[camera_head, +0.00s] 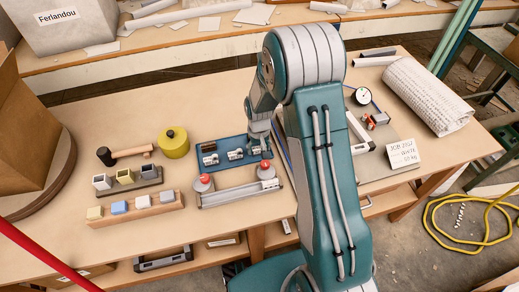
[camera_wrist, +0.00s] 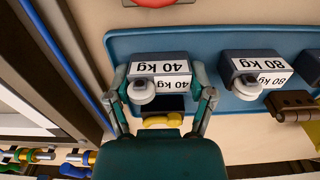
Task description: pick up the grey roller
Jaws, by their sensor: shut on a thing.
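My gripper (camera_wrist: 160,95) has its two fingers against the sides of a dark grey block (camera_wrist: 160,66) labelled 40 kg, with a pale grey round roller (camera_wrist: 141,91) on it. The block appears at or just above the blue tray (camera_wrist: 222,42); I cannot tell whether it touches. A similar block (camera_wrist: 250,66) labelled 80 kg, with its own pale roller (camera_wrist: 246,88), is to the right in the tray. In the head view my gripper (camera_head: 261,150) is at the right end of the blue tray (camera_head: 222,146), partly hidden by my arm.
A grey bar with red knobs (camera_head: 235,194) lies in front of the tray. A yellow round tin (camera_head: 174,142), a mallet (camera_head: 120,154) and small block racks (camera_head: 135,209) stand left. A dial gauge (camera_head: 362,96) and a rolled paper (camera_head: 428,95) are right. A brown hinge (camera_wrist: 291,104) is near the gripper.

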